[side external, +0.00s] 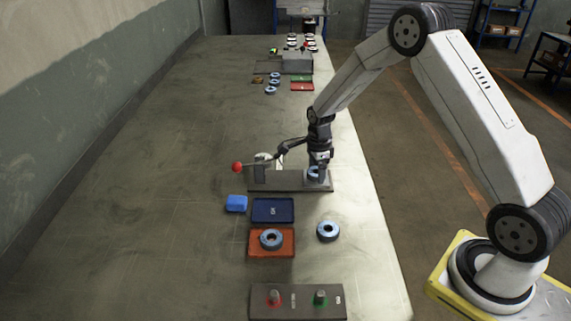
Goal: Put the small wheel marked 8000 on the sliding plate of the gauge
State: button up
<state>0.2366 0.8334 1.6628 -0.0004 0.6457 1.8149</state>
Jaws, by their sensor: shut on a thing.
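My gripper (318,168) points down over the right end of the grey gauge (290,181). It is shut on a small blue-rimmed wheel (313,174), which is partly hidden by the fingers. I cannot tell whether the wheel touches the plate below it or hangs just above. Another blue-rimmed wheel (328,231) lies flat on the bench, and one more (271,239) lies on an orange-red tray (287,250). The markings on the wheels are too small to read.
A box (297,302) with red and green buttons stands at the front. More discs and trays lie at the far end. The bench's left side is clear.

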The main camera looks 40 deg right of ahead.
dwell(0.3)
jog(key=o, duration=1.1)
jog(key=shift+w+d+r, duration=0.1)
jog(key=shift+r, duration=3.35)
